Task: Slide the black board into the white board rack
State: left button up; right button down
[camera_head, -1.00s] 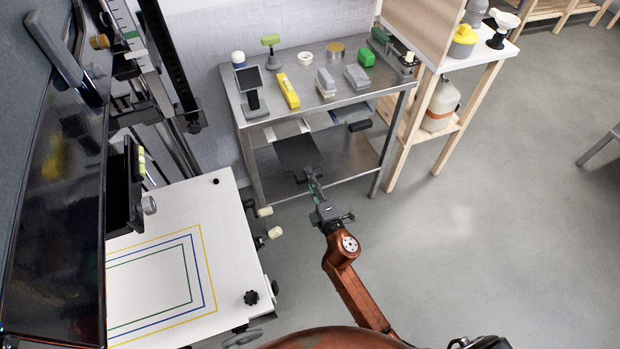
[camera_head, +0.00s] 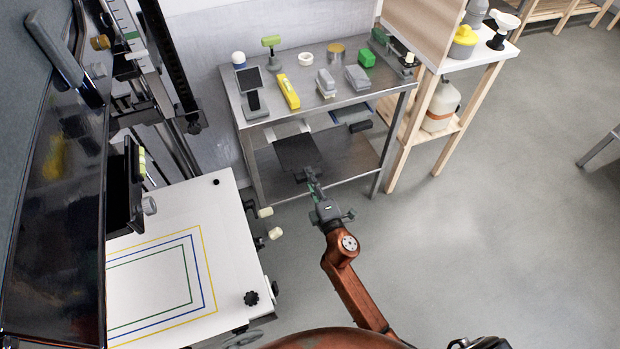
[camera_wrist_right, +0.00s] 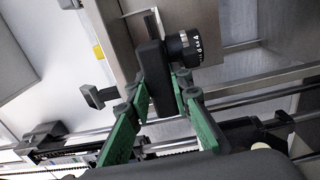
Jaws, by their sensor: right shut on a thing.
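The black board (camera_head: 297,151) is a flat dark sheet with a small grip at its near edge. It lies below the steel table's top, close to the white board rack (camera_head: 287,130), which shows only as a pale strip behind it. I cannot tell how far the board is inside the rack. My right gripper (camera_head: 310,182) is shut at the board's near end. In the right wrist view its green fingers (camera_wrist_right: 162,95) close around a dark grip (camera_wrist_right: 151,68); the rest of the board is hard to make out. My left gripper is not in view.
The steel table (camera_head: 310,96) carries several small items, with a lower shelf (camera_head: 345,160) beneath. A blue-grey board (camera_head: 350,112) with a dark handle sits right of the black board. A wooden stand (camera_head: 408,140) is at the right, a white baseboard (camera_head: 150,285) at the left.

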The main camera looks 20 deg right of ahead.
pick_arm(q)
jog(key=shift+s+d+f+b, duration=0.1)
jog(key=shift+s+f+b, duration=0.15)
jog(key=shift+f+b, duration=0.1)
pick_arm(e)
send_near(295, 147)
jog(key=shift+w, duration=0.5)
jog(key=shift+w, duration=0.15)
dwell(0.8)
jog(key=shift+w, duration=1.25)
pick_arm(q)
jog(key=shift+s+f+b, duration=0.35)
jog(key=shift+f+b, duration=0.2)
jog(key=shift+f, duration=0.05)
pick_arm(e)
jog(key=shift+w, duration=1.15)
jog(key=shift+w, duration=0.1)
jog(key=shift+w+a+b, duration=0.1)
jog(key=shift+w+b, duration=0.6)
jog(key=shift+w, duration=1.25)
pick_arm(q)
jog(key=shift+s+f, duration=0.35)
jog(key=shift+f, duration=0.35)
